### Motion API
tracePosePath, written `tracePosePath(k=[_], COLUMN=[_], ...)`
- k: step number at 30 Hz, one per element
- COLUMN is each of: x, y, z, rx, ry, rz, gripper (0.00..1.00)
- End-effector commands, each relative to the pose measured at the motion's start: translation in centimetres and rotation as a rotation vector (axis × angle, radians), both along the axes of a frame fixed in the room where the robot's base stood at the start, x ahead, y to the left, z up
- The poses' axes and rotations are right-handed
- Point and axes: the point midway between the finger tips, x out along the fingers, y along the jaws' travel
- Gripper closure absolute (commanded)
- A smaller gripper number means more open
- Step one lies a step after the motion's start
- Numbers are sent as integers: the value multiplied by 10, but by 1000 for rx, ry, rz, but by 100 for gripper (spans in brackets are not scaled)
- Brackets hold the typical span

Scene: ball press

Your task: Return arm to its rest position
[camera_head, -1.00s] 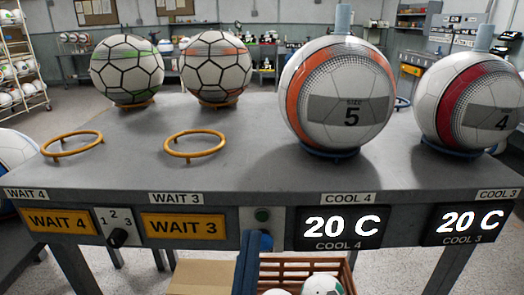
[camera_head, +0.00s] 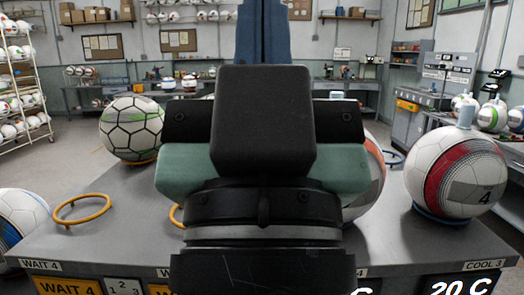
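My gripper (camera_head: 264,20) stands upright in the middle of the view, close to the camera. Its blue fingers point up and lie side by side with only a thin seam between them, with nothing seen held. The black and green hand and the dark wrist below it cover the middle of the table (camera_head: 120,215). The fingertips reach the top edge of the picture, so the very ends may be cut off.
A green-lined ball (camera_head: 131,129) stands at the table's back left. An orange-banded ball (camera_head: 372,180) is mostly hidden behind the hand. A red-banded ball (camera_head: 455,172) sits at right. An empty yellow ring (camera_head: 82,209) is at left; another is mostly hidden.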

Motion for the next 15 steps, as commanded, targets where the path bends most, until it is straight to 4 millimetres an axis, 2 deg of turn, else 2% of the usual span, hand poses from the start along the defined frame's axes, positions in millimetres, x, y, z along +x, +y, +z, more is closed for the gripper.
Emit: tracePosePath(k=[1,15], x=[0,1], y=[0,1], z=[33,180], rx=[-1,-2], ry=[1,1], rz=[1,2], gripper=[100,100])
